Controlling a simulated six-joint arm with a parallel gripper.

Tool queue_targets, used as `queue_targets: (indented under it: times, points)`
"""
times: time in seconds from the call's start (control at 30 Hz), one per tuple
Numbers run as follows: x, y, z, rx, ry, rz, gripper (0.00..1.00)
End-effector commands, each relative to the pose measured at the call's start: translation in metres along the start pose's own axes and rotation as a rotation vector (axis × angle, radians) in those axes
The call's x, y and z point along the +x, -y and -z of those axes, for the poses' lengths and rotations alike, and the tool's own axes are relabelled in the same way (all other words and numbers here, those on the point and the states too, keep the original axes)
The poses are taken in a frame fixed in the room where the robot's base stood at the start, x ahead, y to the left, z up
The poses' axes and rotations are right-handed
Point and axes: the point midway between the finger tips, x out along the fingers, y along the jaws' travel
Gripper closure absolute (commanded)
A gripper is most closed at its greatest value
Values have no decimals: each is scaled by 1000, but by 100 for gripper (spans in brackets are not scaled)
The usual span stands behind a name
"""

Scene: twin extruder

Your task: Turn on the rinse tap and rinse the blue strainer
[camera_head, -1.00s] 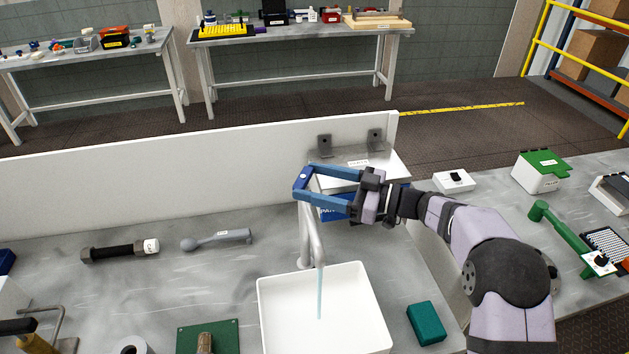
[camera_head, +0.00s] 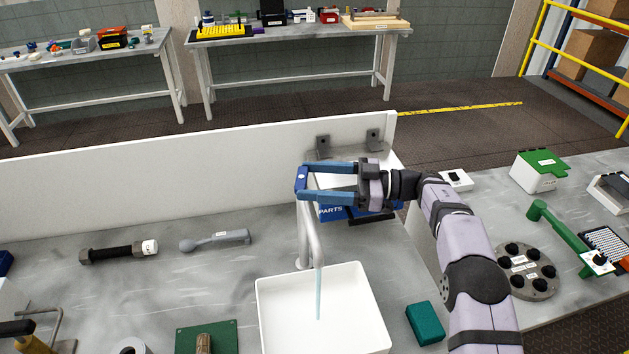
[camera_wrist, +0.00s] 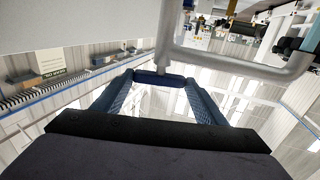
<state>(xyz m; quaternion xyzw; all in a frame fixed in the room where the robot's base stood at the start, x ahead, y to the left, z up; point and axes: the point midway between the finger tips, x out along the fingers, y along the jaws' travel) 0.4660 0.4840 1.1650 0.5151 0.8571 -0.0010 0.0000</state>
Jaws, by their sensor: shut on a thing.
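The rinse tap (camera_head: 308,245) is a pale metal pipe at the back of a white basin (camera_head: 272,340). A thin blue stream of water (camera_head: 318,300) falls from its spout into the basin. My gripper (camera_head: 302,181) is at the tap's top, its two blue fingers shut on a small blue tap handle. In the wrist view the blue tap handle (camera_wrist: 158,79) lies between the fingertips, with the curved tap pipe beyond. I cannot make out the blue strainer in these frames.
A blue bin marked PARTS (camera_head: 331,211) is behind my gripper. A teal block (camera_head: 425,324) lies right of the basin. A grey ladle-like tool (camera_head: 217,240) and a large bolt (camera_head: 118,251) lie to the left. A white wall (camera_head: 150,190) runs along the back.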

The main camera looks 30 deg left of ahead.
Motion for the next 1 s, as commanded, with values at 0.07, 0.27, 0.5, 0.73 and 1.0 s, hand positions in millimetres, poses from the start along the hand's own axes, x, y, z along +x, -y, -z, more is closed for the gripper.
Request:
queue_targets:
  times: [0.07,0.27,0.5,0.73,1.0]
  points:
    - [1,-1,4,-5,-6,12,57]
    - [1,-2,4,-4,-7,33,57]
    - [1,-2,5,-5,-7,46,57]
    - [1,-2,5,-5,-7,47,57]
    - [1,-2,5,-6,-6,47,20]
